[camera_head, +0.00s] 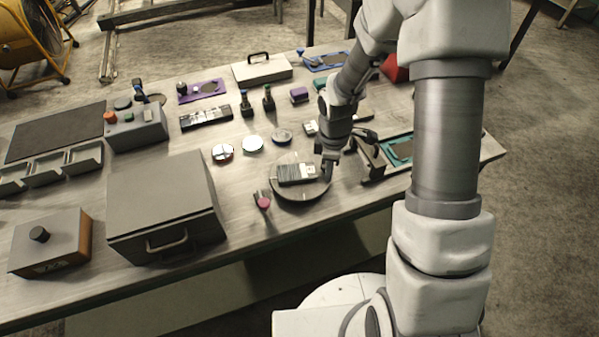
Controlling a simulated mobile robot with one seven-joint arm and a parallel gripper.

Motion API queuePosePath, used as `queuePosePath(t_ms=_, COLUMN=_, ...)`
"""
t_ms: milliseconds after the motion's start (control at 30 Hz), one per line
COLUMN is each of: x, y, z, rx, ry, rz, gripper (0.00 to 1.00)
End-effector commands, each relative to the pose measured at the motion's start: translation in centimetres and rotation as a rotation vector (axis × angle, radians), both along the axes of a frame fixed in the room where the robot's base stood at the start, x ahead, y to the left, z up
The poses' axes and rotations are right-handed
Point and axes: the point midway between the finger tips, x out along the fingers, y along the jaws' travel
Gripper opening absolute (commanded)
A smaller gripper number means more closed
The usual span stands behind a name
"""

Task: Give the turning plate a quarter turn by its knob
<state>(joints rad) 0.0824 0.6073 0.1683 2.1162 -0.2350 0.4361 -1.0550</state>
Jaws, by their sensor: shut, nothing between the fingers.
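The turning plate (303,194) is a round grey disc on the table, near its front edge. A small pale and dark striped block (291,175) sits on it. My gripper (326,175) is shut and empty, pointing down at the right rim of the plate. I cannot tell whether it touches the plate. No knob on the plate shows clearly; the gripper may hide it. A small object with a pink end (263,201) is at the plate's left edge, and I cannot tell whether it belongs to the plate.
A large grey box with a handle (166,205) stands to the left. A dark bracket-like stand (371,160) and a teal tray (398,150) are close on the right. The table front is mostly clear.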

Motion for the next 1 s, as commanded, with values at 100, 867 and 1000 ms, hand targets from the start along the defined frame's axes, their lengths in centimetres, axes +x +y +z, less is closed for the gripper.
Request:
queuePosePath(t_ms=100, x=0.33, y=0.32, z=-0.52, rx=0.008, ry=-0.002, rz=0.000, gripper=0.00)
queuePosePath(t_ms=867, x=0.86, y=0.51, z=-0.55, rx=0.010, ry=0.002, rz=0.005, gripper=0.00)
queuePosePath(t_ms=1000, x=0.40, y=0.56, z=-0.58, rx=0.010, ry=0.004, rz=0.007, gripper=0.00)
